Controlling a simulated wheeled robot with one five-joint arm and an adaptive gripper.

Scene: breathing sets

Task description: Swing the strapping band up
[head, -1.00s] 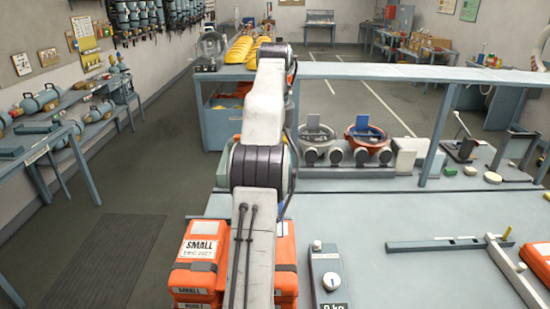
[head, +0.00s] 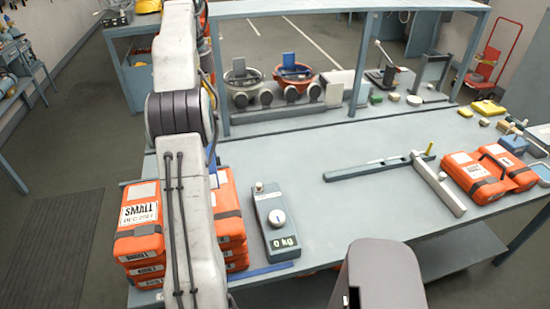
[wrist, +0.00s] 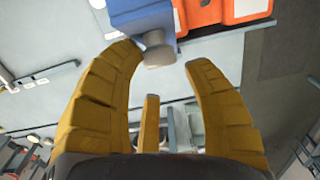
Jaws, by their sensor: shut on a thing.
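My gripper shows in the wrist view as two long yellow fingers (wrist: 165,65), with a gap between their tips. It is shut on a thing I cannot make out. A short, narrow yellow piece (wrist: 150,125) stands between the fingers; I cannot tell what it is. In the head view my arm runs up the left side and the gripper is not seen. No separate strapping band can be told apart. Stacked orange packs (head: 140,218) marked SMALL, with dark straps, stand partly behind my arm. They also appear in the wrist view (wrist: 245,8).
Grey bars (head: 375,170) with a yellow peg (head: 429,148) and more orange packs (head: 475,178) are right. The bench (head: 330,215) is clear between.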

